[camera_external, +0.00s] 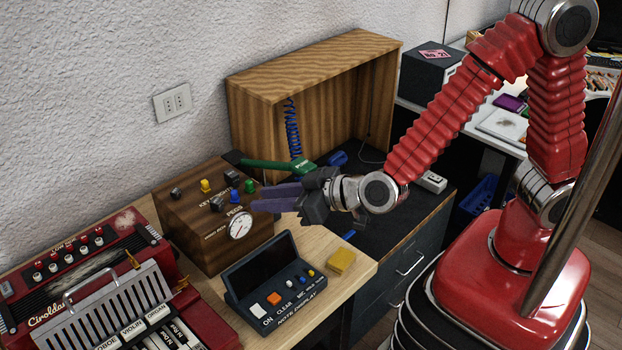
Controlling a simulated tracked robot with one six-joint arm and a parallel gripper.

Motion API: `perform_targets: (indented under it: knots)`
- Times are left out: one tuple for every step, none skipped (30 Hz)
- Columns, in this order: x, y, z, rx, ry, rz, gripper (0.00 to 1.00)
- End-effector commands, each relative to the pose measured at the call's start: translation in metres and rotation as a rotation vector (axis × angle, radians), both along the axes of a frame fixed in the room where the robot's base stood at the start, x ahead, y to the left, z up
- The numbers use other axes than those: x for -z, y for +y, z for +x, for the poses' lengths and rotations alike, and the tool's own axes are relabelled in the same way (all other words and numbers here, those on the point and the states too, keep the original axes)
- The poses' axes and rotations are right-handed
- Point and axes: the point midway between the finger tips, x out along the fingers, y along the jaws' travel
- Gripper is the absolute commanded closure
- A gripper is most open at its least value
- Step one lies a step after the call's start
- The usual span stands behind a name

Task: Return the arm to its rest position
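My red arm (440,115) rises from its base at the right, bends at the top and reaches down to the left over the desk. My gripper (257,199) has purple fingers pointing left, in front of the wooden box with knobs and a gauge (200,240). The two fingers lie close together in this view, and I cannot tell whether a gap is left between them. No object is clearly seen between them. A green tool marked PUMP (278,165) is just behind and above the gripper; I cannot tell whether they touch.
An open wooden cabinet (310,65) stands behind the gripper, with a blue coiled hose (292,127). Below are a dark note display (275,285) and a yellow block (341,261). A red accordion (75,265) lies at the lower left. A black box (428,72) stands behind the arm.

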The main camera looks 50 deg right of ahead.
Motion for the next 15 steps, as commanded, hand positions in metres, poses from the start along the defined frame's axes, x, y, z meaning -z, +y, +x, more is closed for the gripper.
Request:
perform_targets:
  knots:
    - [0.000,0.000,0.000,0.000,0.000,0.000,0.74]
    - [0.000,0.000,0.000,0.000,0.000,0.000,0.74]
    - [0.000,0.000,0.000,0.000,0.000,0.000,0.74]
    - [0.000,0.000,0.000,0.000,0.000,0.000,0.74]
    - [0.000,0.000,0.000,0.000,0.000,0.000,0.74]
    - [0.000,0.000,0.000,0.000,0.000,0.000,0.74]
    - [0.000,0.000,0.000,0.000,0.000,0.000,0.74]
    - [0.000,0.000,0.000,0.000,0.000,0.000,0.74]
    - [0.000,0.000,0.000,0.000,0.000,0.001,0.74]
    - [0.000,0.000,0.000,0.002,0.001,0.003,0.74]
    - [0.001,0.000,0.000,0.002,0.006,0.007,0.74]
    - [0.003,0.001,-0.002,0.000,0.019,0.011,0.74]
    - [0.005,0.002,-0.003,-0.003,0.030,0.013,0.74]
    - [0.008,0.003,-0.005,-0.008,0.045,0.015,0.74]
    - [0.013,0.006,-0.009,-0.019,0.069,0.019,0.74]
